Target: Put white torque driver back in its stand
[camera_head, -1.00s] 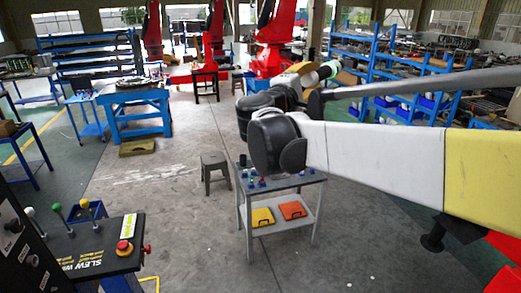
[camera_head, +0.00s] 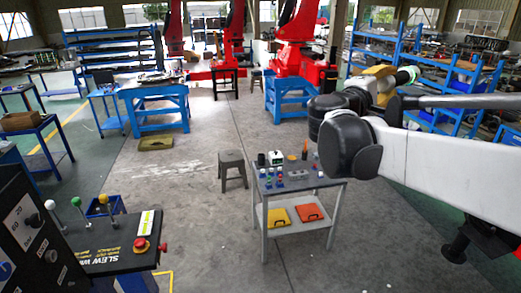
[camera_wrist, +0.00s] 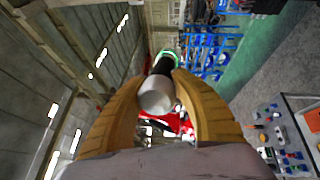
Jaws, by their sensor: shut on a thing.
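My gripper (camera_wrist: 158,84) is shut on the white torque driver (camera_wrist: 156,97). In the wrist view its pale round end faces the camera, with a black section and a green ring beyond. In the head view my gripper (camera_head: 384,82) is raised at the upper right, and the driver's white and green end (camera_head: 408,75) sticks out to its right. The small grey table (camera_head: 268,184) stands below and to the left. A grey block (camera_head: 298,174) lies on it among small coloured pieces; I cannot tell whether this block is the stand.
On the table are a white device (camera_head: 276,158) and an upright dark and orange tool (camera_head: 304,151). Yellow (camera_head: 278,217) and orange (camera_head: 309,212) cases lie on its lower shelf. A stool (camera_head: 232,168) stands left of it. A control console (camera_head: 112,245) is at near left.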

